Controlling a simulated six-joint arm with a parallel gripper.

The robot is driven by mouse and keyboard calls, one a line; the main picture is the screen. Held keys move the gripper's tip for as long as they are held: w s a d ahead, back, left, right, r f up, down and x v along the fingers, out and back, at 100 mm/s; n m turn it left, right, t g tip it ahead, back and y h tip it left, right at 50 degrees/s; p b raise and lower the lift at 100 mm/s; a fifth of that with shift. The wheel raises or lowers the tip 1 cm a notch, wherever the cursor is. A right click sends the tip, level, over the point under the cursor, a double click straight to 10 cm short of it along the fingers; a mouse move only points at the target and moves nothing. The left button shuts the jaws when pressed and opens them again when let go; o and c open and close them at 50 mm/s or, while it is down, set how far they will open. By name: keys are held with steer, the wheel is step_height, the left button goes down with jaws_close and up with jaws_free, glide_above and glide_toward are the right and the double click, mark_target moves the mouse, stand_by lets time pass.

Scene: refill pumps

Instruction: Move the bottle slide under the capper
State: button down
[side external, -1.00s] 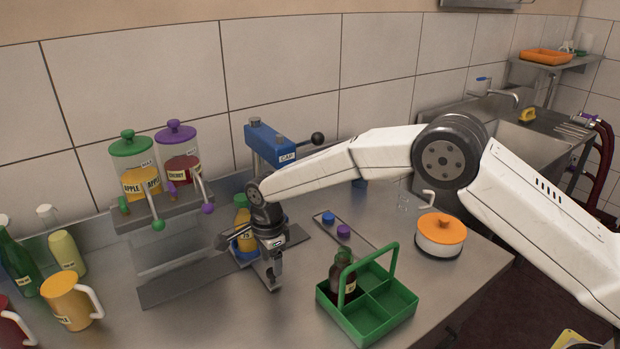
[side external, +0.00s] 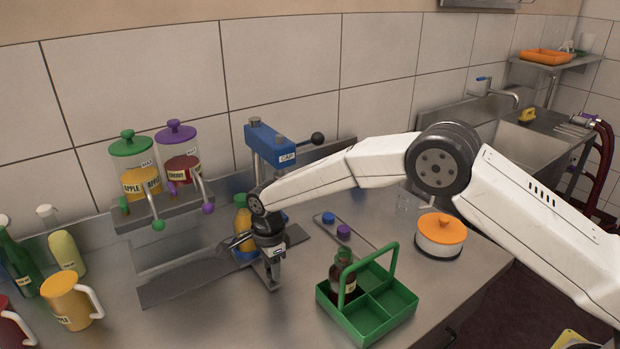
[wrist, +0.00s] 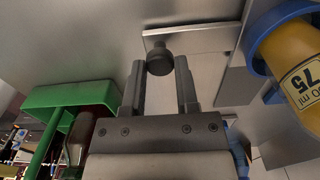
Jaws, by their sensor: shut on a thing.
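My gripper (side external: 272,281) is at the front of the track. The wrist view shows its two fingers (wrist: 160,85) on either side of a dark round knob (wrist: 159,61), shut on it. The knob is on a metal plate of the slide (wrist: 205,38). A bottle of yellow-orange juice (side external: 242,222) stands upright on the slide, partly hidden behind my wrist. In the wrist view the bottle (wrist: 295,62) is at the right, in a blue holder. The blue capper (side external: 268,140), labelled CAP, stands behind, with a black-knobbed lever; its lower part is hidden by my arm.
A grey track (side external: 185,283) runs along the counter, bare at its left end. Juice dispensers (side external: 155,175) stand behind it. A green crate (side external: 367,318) holding a dark bottle is to the right. A strip with blue and purple caps (side external: 343,231) and an orange-lidded pot (side external: 440,237) lie beyond.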

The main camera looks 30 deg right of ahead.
steer(key=shift+d, duration=3.05)
steer(key=shift+d, duration=2.2)
steer(key=shift+c, duration=1.4)
jaws_free()
steer(key=shift+r, duration=0.1)
step_height(320, 180, up, 8)
